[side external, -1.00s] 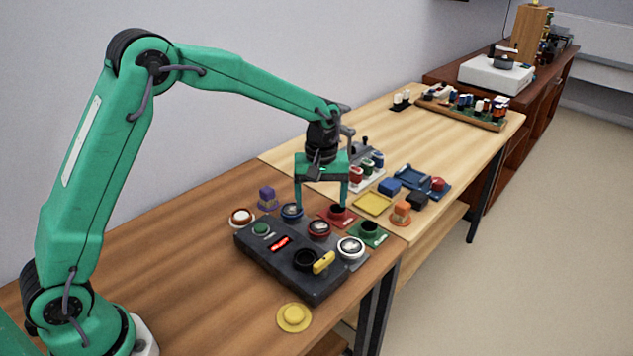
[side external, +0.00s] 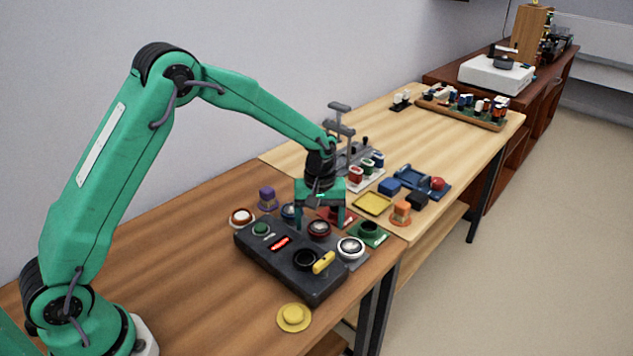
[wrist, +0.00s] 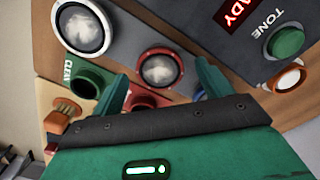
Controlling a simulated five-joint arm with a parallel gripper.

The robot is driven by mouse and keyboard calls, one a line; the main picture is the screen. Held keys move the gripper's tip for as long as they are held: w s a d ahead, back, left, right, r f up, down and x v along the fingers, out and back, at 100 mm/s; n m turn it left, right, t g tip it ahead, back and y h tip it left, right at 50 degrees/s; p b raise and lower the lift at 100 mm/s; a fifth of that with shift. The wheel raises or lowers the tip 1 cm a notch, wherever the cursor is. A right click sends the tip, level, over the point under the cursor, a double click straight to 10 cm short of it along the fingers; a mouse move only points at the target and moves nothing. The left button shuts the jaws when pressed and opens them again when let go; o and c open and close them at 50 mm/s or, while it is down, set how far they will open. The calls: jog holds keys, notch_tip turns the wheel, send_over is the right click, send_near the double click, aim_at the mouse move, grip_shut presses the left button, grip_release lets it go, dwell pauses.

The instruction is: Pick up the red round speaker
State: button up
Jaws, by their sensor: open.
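The red round speaker (side external: 319,229), with a red rim and a silver cone, sits by the back right edge of the dark test box (side external: 290,262). In the wrist view the speaker (wrist: 160,68) lies between the two finger ends, with no contact visible. My gripper (side external: 320,220) points down, open and empty, low over the speaker area; its fingers also show in the wrist view (wrist: 162,80). A red holder (wrist: 148,98) is partly hidden behind my gripper body in the wrist view.
Close around are a white-rimmed speaker (side external: 350,247), a blue speaker (side external: 287,211) partly covered by a finger, and a green holder (side external: 369,230). The box has a green button (side external: 261,228). A yellow disc (side external: 294,317) lies in front. Brown tabletop at left is clear.

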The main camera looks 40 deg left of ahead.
jog(key=shift+f, duration=0.45)
jog(key=c, duration=1)
